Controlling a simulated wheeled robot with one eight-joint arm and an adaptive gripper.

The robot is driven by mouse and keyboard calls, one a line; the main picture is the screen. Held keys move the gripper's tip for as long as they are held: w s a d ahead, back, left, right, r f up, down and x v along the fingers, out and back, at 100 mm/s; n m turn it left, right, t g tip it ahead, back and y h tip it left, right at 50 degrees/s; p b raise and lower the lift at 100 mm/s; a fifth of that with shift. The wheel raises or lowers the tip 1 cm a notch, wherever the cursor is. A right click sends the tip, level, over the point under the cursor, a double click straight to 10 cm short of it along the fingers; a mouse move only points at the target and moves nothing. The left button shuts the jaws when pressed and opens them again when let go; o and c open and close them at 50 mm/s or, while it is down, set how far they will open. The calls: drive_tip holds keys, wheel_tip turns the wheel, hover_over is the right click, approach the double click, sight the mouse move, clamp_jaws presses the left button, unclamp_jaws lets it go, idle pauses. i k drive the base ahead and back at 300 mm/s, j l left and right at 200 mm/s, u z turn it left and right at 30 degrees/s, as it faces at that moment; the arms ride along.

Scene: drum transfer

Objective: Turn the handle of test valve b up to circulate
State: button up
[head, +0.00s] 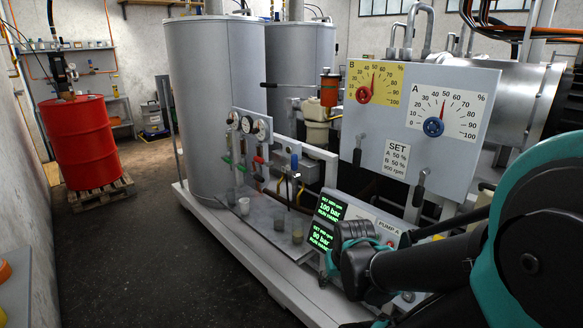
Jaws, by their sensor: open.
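A grey panel has a yellow B dial (386,73) on its left and a white A dial (466,100) on its right. My gripper (347,250) is open, in front of the pump display, below and apart from both handles. Its fingertips are partly hidden by its own body.
Small valves and gauges (247,124) stand over a tray with cups (297,236). A pump box with green displays (330,218) is just behind my gripper. Two grey tanks (208,100) stand behind. A red drum (82,140) is at left. The floor (150,260) at front left is clear.

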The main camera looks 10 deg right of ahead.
sight(257, 159)
drive_tip(key=i+j, duration=0.9)
drive_tip(key=i, duration=0.15)
